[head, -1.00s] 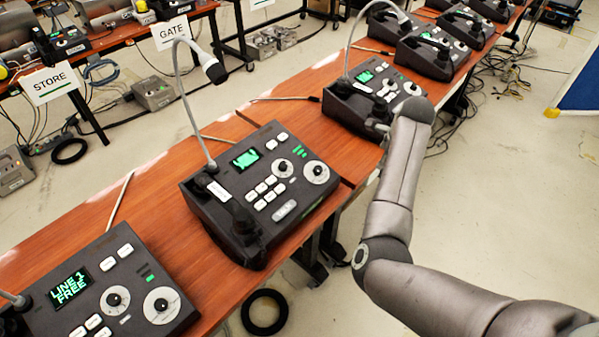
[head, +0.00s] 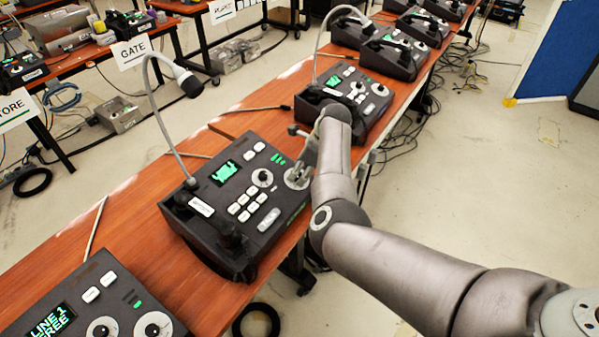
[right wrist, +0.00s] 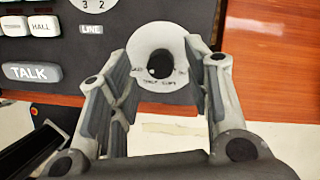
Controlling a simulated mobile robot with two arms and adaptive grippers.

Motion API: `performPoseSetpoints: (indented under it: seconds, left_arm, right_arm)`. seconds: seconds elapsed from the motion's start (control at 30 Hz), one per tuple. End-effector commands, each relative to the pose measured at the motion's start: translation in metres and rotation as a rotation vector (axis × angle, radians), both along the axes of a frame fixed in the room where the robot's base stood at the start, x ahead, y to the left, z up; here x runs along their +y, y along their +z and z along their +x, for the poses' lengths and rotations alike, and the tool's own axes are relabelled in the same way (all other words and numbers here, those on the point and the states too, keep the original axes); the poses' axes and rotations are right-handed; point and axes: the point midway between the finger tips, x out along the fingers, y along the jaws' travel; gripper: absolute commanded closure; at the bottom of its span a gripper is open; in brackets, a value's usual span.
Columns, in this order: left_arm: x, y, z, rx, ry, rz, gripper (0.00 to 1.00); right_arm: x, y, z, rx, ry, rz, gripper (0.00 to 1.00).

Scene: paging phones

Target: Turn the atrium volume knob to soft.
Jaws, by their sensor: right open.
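The middle dark grey paging phone (head: 236,215) sits on the wooden table with a lit green screen (head: 225,172) and white buttons. A round white dial (head: 296,178) with a black knob is at its right corner, partly hidden by my right gripper (head: 302,160). In the right wrist view the dial's black knob (right wrist: 161,64) lies between the tips of my open right gripper (right wrist: 162,75). The dial's small lettering is too blurred to read. I cannot read which phone is the atrium one. My left gripper is out of view.
A smaller dial (head: 263,177) and the TALK button (right wrist: 32,73) are close by on the same phone. Other phones stand on the table nearer (head: 95,300) and farther (head: 352,92). A gooseneck microphone (head: 160,110) arches over the phone's left side.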

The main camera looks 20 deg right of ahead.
Motion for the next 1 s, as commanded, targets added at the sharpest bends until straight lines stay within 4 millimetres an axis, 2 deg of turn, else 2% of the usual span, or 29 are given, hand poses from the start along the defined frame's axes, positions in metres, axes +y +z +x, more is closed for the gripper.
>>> performPoseSetpoints:
  seconds: [0.2,0.5,0.83,1.0]
  left_arm:
    - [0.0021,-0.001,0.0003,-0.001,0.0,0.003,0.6]
    - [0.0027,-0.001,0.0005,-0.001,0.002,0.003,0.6]
    - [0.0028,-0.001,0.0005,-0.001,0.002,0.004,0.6]
    - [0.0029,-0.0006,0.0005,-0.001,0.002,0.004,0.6]
  right_arm:
    - [0.0036,-0.0121,0.0035,-0.002,0.001,0.0,0.55]
    - [0.0039,-0.013,0.0038,-0.002,0.0,-0.001,0.56]
    - [0.0038,-0.013,0.0037,-0.002,0.0,-0.001,0.98]
    - [0.0038,-0.0127,0.0037,-0.002,0.006,-0.002,1.0]
